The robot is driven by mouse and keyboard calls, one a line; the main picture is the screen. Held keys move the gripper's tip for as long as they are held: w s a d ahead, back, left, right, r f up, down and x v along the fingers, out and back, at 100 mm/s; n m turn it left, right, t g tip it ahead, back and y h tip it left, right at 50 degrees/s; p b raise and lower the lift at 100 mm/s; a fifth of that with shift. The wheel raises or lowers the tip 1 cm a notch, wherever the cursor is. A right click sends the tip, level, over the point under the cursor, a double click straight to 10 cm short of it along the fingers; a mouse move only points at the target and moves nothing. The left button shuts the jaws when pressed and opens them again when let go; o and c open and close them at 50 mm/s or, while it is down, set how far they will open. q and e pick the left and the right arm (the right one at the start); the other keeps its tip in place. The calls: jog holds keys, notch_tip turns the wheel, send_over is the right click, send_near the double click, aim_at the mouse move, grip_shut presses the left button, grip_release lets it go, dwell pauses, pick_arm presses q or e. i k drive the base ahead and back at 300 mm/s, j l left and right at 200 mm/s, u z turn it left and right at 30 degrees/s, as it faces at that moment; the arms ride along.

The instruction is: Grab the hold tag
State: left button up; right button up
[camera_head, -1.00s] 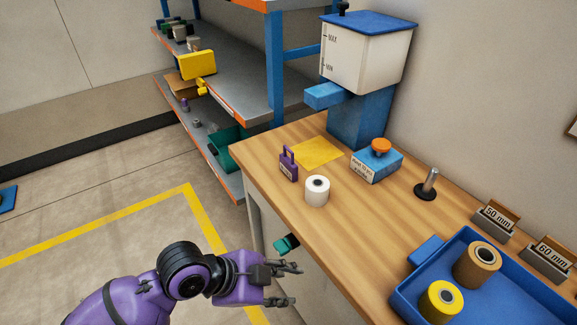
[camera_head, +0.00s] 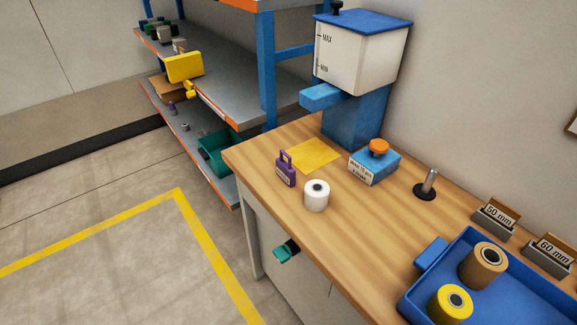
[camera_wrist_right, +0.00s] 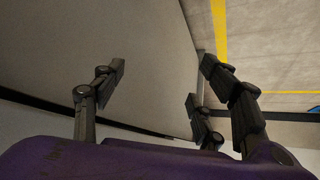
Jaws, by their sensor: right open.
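The hold tag (camera_head: 286,170) appears to be the small purple piece with a looped top and a pale label. It stands on the wooden workbench (camera_head: 262,165), near its left edge in the head view, just behind a white roll (camera_head: 317,196). The label is too small to read. My right gripper (camera_wrist_right: 160,78) shows in the right wrist view with its dark fingers spread wide and nothing between them. The tag does not show in that view. Neither gripper shows in the head view now.
A blue tray (camera_head: 418,292) holds rolls at the right. A shelf rack (camera_head: 265,70) stands behind. The floor at left is clear.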

aim_at(284, 168)
jog(key=i+j+z, duration=0.25)
jog(key=j, duration=0.15)
jog(key=j+z, duration=0.3)
jog(key=j, duration=0.15)
jog(key=i+j+z, duration=0.25)
jog(key=j, duration=0.2)
jog(key=j+z, duration=0.3)
jog(key=j, duration=0.15)
jog(key=k, duration=0.05)
